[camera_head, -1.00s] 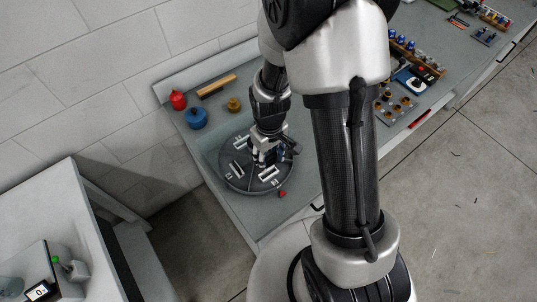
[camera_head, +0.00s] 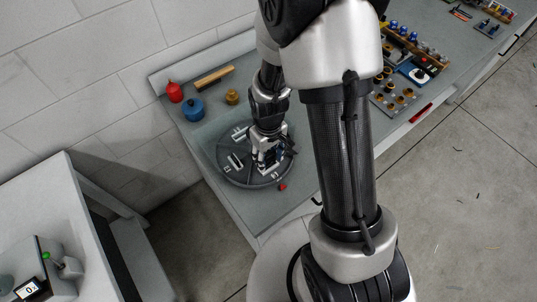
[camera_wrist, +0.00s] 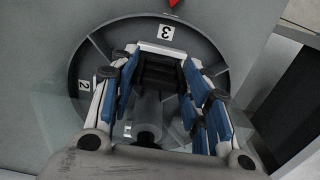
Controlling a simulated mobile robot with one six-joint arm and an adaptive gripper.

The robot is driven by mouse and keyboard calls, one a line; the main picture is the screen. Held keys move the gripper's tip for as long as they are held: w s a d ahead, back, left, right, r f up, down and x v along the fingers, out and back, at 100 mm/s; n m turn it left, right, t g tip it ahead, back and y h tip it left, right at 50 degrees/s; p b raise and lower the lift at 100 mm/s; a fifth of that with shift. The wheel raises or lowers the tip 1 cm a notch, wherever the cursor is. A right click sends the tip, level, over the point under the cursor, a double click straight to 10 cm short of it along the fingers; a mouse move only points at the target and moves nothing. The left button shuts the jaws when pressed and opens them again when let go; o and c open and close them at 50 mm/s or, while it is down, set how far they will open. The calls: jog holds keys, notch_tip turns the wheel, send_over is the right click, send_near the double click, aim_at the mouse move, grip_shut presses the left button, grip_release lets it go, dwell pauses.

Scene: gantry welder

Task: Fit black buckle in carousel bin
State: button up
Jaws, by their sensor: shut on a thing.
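The carousel (camera_head: 232,178) is a round dark grey tray with radial dividers and white number labels; it stands on the grey bench. In the wrist view its rim (camera_wrist: 218,72) curves around my gripper, with labels 3 (camera_wrist: 165,32) and 2 (camera_wrist: 84,85) in sight. My gripper (camera_head: 268,162) is over the near part of the carousel. In the wrist view my gripper (camera_wrist: 160,72) is shut on the black buckle (camera_wrist: 160,70), a dark piece between the blue-padded fingers, by the section labelled 3. I cannot tell whether the buckle touches the bin floor.
A small red piece (camera_head: 282,187) lies just outside the carousel rim. Red (camera_head: 175,92), blue (camera_head: 193,109) and brass-coloured (camera_head: 232,97) items and a wooden bar (camera_head: 214,77) stand behind it. Racks of small parts (camera_head: 412,62) are further right. The bench ends left of the carousel.

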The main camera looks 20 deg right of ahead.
jog(key=shift+f+b, duration=0.95)
jog(key=shift+f, duration=0.2)
jog(key=o, duration=0.9)
jog(key=shift+r, duration=0.15)
notch_tip(320, 180, up, 12)
jog(key=shift+f, duration=0.1)
jog(key=shift+r, duration=0.2)
jog(key=s+r+m+t, duration=0.1)
jog(key=s+r, duration=0.4)
jog(key=s+r+m+t, duration=0.1)
jog(key=s+r+t, duration=0.1)
jog(key=s+r, duration=0.3)
jog(key=s+r+m+t, duration=0.1)
jog(key=s+r, duration=0.4)
jog(key=r, duration=0.2)
jog(key=shift+m+t, duration=0.3)
